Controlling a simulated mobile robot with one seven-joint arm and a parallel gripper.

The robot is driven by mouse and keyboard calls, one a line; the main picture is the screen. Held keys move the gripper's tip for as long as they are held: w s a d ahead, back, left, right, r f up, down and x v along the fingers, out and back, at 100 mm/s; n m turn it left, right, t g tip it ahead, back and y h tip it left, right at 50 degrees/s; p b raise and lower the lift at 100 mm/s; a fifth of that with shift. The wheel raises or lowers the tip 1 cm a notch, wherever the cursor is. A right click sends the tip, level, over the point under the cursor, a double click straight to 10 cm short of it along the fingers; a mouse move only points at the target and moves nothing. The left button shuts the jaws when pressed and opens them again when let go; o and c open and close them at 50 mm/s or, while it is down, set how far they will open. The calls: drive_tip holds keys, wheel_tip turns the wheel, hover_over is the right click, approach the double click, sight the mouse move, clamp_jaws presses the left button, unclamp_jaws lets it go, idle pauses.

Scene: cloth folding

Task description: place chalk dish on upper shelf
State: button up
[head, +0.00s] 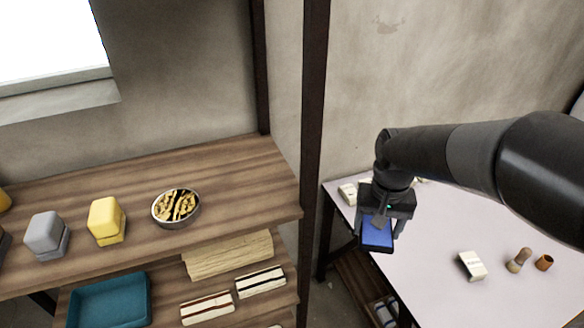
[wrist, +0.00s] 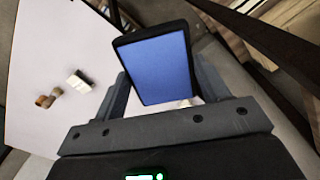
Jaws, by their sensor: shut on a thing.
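In the wrist view the block (wrist: 155,68) sits tilted between the two fingers. I cannot tell for sure whether this is the chalk dish. The upper shelf (head: 245,180) is a brown wooden board at the left. A round dark bowl (head: 176,207) of tan pieces stands on it, left of and apart from my gripper.
Yellow (head: 107,220) and grey (head: 46,235) blocks stand on the upper shelf; its right end is clear. The lower shelf holds a teal tray (head: 108,300) and folded cloths. A dark post (head: 314,110) rises between shelf and white table (head: 450,230).

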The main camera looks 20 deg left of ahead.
drive_tip(key=s+a+r+n, duration=0.2)
drive_tip(key=s+a+r, duration=0.1)
drive_tip(key=s+a, duration=0.35)
drive_tip(key=s+a+r+n, duration=0.2)
drive_tip(key=s+a+r, duration=0.25)
drive_tip(key=a, duration=0.35)
wheel_tip(320, 180, up, 5)
drive_tip(key=m, duration=1.6)
hover_over(232, 173)
drive_tip(key=shift+f, duration=3.7)
drive_tip(key=shift+f, duration=0.15)
drive_tip(key=o, duration=1.1)
drive_tip(key=shift+o, duration=0.2)
